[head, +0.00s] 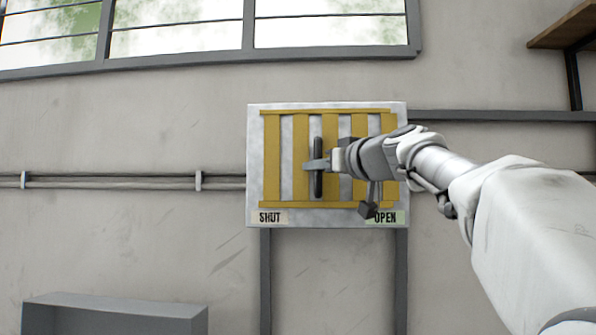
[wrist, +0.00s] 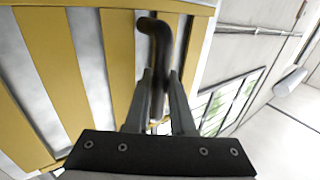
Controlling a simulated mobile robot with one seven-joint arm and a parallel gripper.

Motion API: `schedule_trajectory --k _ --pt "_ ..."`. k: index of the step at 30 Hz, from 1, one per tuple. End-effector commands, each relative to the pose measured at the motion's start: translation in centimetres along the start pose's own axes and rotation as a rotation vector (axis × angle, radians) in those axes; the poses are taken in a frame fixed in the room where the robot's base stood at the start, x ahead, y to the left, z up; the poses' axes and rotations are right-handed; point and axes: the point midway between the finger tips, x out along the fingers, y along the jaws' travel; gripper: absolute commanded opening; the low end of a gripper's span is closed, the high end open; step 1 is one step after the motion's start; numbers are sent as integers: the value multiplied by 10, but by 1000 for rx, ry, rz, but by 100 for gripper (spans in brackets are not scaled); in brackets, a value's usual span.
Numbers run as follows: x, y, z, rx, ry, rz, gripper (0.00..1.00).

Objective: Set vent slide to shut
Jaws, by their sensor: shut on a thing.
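The vent slide is a panel of yellow vertical slats (head: 272,160) on a pale metal plate (head: 253,130) on the wall. A SHUT label (head: 270,217) is at its lower left and an OPEN label (head: 388,217) at its lower right. A dark upright bar handle (head: 318,185) stands near the middle of the panel, between the two labels. My gripper (head: 318,165) is shut on the handle. In the wrist view, the handle (wrist: 155,45) passes between the two fingers and its bent top end shows above them. Pale gaps show between the slats.
Grey posts (head: 265,280) run down below the panel. A conduit (head: 110,182) crosses the wall to the left, and a grey box (head: 115,312) is at the lower left. Windows (head: 180,35) are above. A wooden shelf (head: 565,25) is at the upper right.

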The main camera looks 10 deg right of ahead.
Motion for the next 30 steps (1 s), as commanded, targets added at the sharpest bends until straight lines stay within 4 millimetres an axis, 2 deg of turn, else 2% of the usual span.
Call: schedule_trajectory --k 10,11,12,25,30 --pt "2 -5 -1 0 2 -5 0" --pt "2 -5 -1 0 2 -6 27" --pt "2 -5 -1 0 2 -6 34" --pt "1 -3 0 -1 1 -1 34" --pt "-10 -3 2 -2 2 0 34"
